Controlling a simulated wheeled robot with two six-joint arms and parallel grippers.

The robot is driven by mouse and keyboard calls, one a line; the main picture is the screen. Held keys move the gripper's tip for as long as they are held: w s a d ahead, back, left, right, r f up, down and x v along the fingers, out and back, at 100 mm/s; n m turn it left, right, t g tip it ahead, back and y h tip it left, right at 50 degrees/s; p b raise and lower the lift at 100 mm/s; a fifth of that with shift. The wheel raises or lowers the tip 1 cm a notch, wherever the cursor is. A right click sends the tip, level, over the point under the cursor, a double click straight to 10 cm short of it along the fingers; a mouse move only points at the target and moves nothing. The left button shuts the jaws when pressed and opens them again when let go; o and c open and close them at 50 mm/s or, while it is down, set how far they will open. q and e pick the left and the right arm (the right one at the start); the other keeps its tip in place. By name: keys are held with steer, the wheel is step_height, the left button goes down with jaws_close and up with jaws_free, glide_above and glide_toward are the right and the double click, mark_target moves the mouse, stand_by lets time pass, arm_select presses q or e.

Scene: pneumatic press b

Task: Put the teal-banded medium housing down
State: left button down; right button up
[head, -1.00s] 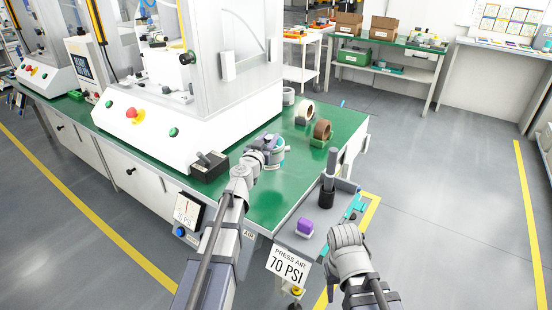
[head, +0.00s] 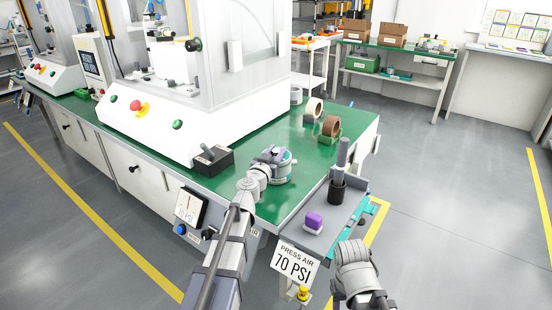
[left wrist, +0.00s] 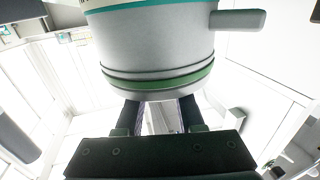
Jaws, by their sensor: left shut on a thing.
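The teal-banded medium housing (head: 284,168) is a grey-white round body with a teal band. It is over the green bench top (head: 249,196), near the front right corner; I cannot tell whether its base touches the bench. My left gripper (head: 268,156) is shut on it and partly covers it. In the left wrist view the housing (left wrist: 157,52) fills the top middle, with the teal band at the upper edge, a green ring low down and a grey stub to the right. The two dark fingers (left wrist: 160,117) reach it from below. My right arm is at the lower right; its fingertips are not clear.
A black switch box (head: 213,161) stands left of the housing, beside the white press base. Tape rolls (head: 331,125) stand behind it. A grey side tray (head: 322,236) holds a purple block (head: 314,220) and a dark upright tool (head: 338,188). Green bench around the housing is clear.

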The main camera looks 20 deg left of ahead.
arm_select(q)
steer(key=shift+f, duration=0.1)
steer(key=c, duration=0.5)
jaws_free()
steer(key=s, duration=0.8)
steer(key=s+a, duration=0.1)
steer(key=s, duration=0.3)
